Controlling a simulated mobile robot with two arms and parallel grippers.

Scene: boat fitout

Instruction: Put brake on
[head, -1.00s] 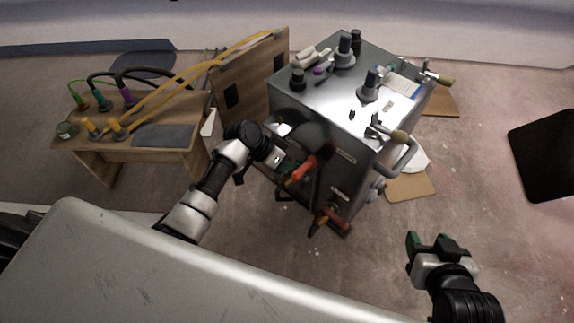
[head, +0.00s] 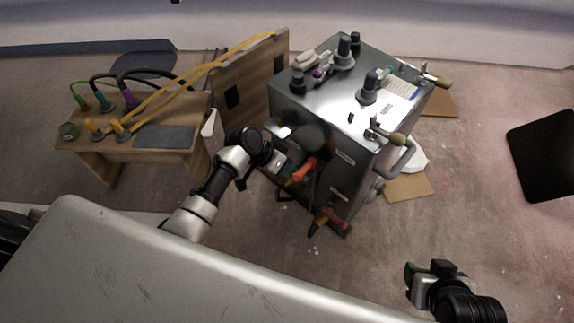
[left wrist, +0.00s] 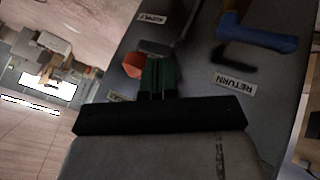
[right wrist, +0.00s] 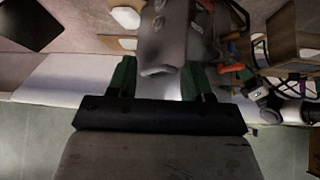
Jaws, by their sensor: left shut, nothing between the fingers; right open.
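A metal cabinet (head: 345,120) stands on the floor in the middle of the head view. On its near face are an orange-red lever (head: 304,170) and, lower down, a red-handled lever (head: 328,220). My left gripper (head: 287,172) is shut and empty, close to the upper lever. In the left wrist view its green fingertips (left wrist: 158,76) are together beside an orange part (left wrist: 133,66); I cannot tell whether they touch. A blue handle (left wrist: 262,36) is near a RETURN label (left wrist: 233,83). My right gripper (right wrist: 160,82) is open and empty, away from the cabinet. I cannot make out which part is the brake.
A wooden bench (head: 100,148) with plugged cables stands left, beside an upright wooden board (head: 255,85). The cabinet top bears knobs, and handles stick out on its right. A dark panel (head: 545,155) lies far right. The floor right of the cabinet is mostly free.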

